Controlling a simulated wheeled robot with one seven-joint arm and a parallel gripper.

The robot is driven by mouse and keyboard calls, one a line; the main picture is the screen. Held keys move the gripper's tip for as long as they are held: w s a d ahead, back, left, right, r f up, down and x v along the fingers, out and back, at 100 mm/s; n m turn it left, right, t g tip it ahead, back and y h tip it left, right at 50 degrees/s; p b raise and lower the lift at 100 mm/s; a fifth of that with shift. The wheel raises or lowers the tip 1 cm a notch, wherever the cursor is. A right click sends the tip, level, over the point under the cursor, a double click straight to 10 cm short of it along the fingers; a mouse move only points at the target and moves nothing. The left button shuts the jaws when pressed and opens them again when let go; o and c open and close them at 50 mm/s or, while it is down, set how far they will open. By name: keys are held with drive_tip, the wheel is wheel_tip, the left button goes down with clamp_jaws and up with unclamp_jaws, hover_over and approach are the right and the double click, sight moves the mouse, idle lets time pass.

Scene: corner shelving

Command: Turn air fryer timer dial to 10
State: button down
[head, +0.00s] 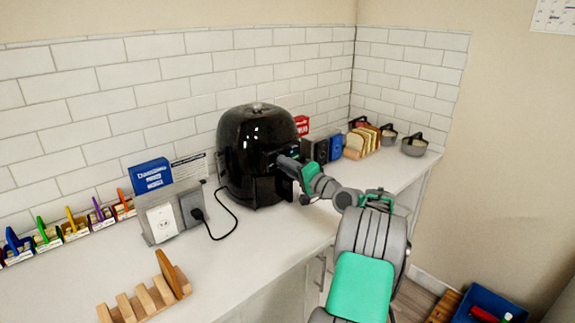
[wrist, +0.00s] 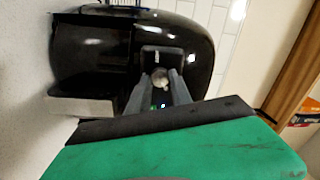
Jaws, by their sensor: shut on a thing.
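A black air fryer (head: 252,140) stands upright on the white counter against the tiled wall. It fills the upper part of the wrist view (wrist: 105,55), turned sideways. My gripper (head: 285,162) reaches the air fryer's front from the right. In the wrist view my gripper's (wrist: 160,92) two grey fingers are shut on a small silvery round dial (wrist: 159,77) on the front panel. Small lit marks show between the fingers. The dial's markings and its setting are too small to read, and the fingers partly hide it.
A power outlet box (head: 160,222) with a plugged black cord stands left of the air fryer. A wooden rack (head: 146,301) is at the counter's front. Bread slices (head: 361,141) and bowls (head: 414,146) stand at the back right. The counter (head: 225,255) before the air fryer is clear.

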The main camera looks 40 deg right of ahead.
drive_tip(key=shift+a, duration=0.1)
drive_tip(key=c, duration=1.1)
unclamp_jaws()
drive_tip(key=shift+c, duration=0.2)
drive_tip(key=s+b, duration=0.1)
drive_tip(key=s, duration=0.6)
drive_tip(key=shift+s+d+f+b, duration=0.2)
drive_tip(key=shift+s+d+b, duration=0.1)
drive_tip(key=shift+s, duration=0.1)
